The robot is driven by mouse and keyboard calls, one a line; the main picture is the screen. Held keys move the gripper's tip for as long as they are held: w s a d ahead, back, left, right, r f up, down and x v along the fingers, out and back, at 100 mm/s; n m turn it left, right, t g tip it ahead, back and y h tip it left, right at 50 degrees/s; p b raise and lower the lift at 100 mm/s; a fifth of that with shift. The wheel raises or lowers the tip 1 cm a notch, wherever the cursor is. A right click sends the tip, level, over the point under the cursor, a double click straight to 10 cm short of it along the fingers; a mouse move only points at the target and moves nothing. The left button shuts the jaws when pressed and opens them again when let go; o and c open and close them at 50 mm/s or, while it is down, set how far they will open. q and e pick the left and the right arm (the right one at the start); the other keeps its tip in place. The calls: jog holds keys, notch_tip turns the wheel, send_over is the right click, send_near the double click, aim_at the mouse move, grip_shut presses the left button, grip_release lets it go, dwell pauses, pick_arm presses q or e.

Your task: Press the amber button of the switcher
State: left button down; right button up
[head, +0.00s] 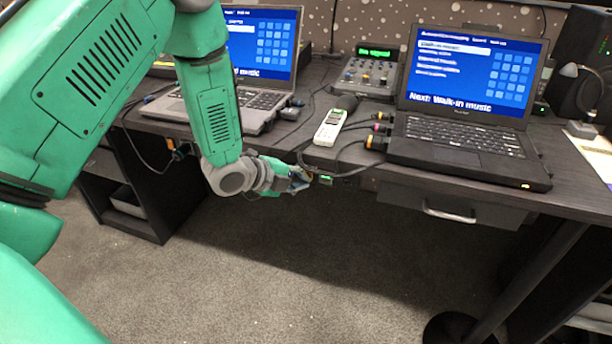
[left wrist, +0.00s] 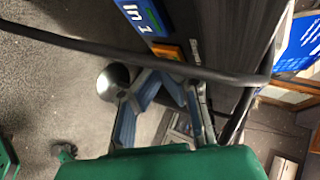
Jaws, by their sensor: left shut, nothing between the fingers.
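My left gripper (head: 303,180) is shut and empty at the front edge of the desk, left of a small dark box with a green light (head: 325,179). In the left wrist view, the fingertips (left wrist: 162,78) point at an amber patch (left wrist: 168,51), which looks like the amber button. It sits beside a blue label reading "In 1" (left wrist: 146,16) on a dark body that looks like the switcher. A small gap seems to show between tips and amber; contact is hard to judge. A dark cable crosses the view there. My right gripper is not in view.
Two laptops (head: 465,145) (head: 262,100) stand on the dark desk (head: 575,180), with a fader console (head: 368,72) between them. A white handheld device (head: 330,127) lies near the front edge. Cables hang around my gripper. A drawer (head: 455,203) is under the right side.

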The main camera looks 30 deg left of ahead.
pick_arm(q)
jog(key=shift+w, duration=0.15)
dwell(0.3)
jog(key=shift+s+d, duration=0.15)
jog(key=shift+s, duration=0.55)
jog(key=shift+s, duration=0.1)
jog(key=s, duration=0.2)
jog(key=s+d, duration=0.1)
jog(key=s, duration=0.1)
jog(key=shift+s+p, duration=0.35)
jog(key=shift+p, duration=0.05)
jog(key=shift+d, duration=0.1)
dwell(0.6)
